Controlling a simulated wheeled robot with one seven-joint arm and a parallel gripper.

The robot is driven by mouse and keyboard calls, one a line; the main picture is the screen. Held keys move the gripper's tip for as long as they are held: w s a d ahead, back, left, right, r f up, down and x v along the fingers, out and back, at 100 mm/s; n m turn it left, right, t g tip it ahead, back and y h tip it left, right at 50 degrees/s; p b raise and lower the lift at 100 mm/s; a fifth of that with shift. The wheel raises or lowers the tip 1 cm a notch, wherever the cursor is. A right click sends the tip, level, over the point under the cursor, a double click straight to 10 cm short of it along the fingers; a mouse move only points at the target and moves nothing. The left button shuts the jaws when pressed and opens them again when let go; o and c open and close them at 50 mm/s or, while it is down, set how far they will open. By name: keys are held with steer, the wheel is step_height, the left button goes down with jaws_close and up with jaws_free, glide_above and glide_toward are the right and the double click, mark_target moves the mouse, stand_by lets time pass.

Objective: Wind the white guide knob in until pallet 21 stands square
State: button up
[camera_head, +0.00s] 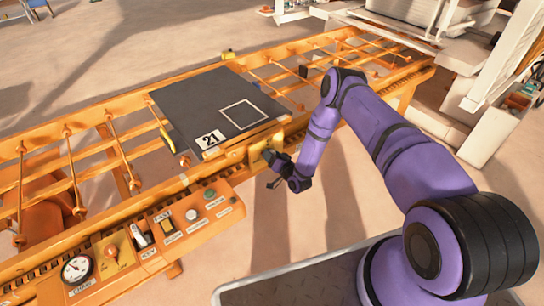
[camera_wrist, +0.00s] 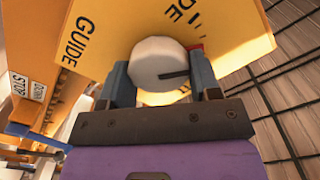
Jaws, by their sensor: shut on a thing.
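Pallet 21 (camera_head: 205,105) is a dark grey slab with a white "21" label and a white square outline. It lies on the orange roller conveyor and looks slightly turned against the rails. The white guide knob (camera_wrist: 158,64) sits on a yellow plate (camera_wrist: 112,24) marked "GUIDE", with a dark line on its face pointing right. My gripper (camera_wrist: 160,85) is shut on the knob, one finger on each side. In the head view my gripper (camera_head: 275,170) is at the conveyor's near side, just below the pallet's front edge; the knob is hidden there.
The orange conveyor (camera_head: 110,160) runs from lower left to upper right. A control panel (camera_head: 165,225) with a gauge (camera_head: 76,268), a key switch and several buttons is on its near side. A white machine (camera_head: 490,75) stands at upper right. Open floor lies below my gripper.

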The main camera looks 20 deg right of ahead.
steer(key=shift+m, duration=0.4)
steer(key=o, duration=0.9)
steer(key=shift+s, duration=0.1)
steer(key=v, duration=1)
steer(key=shift+s+d, duration=0.2)
steer(key=shift+s, duration=0.1)
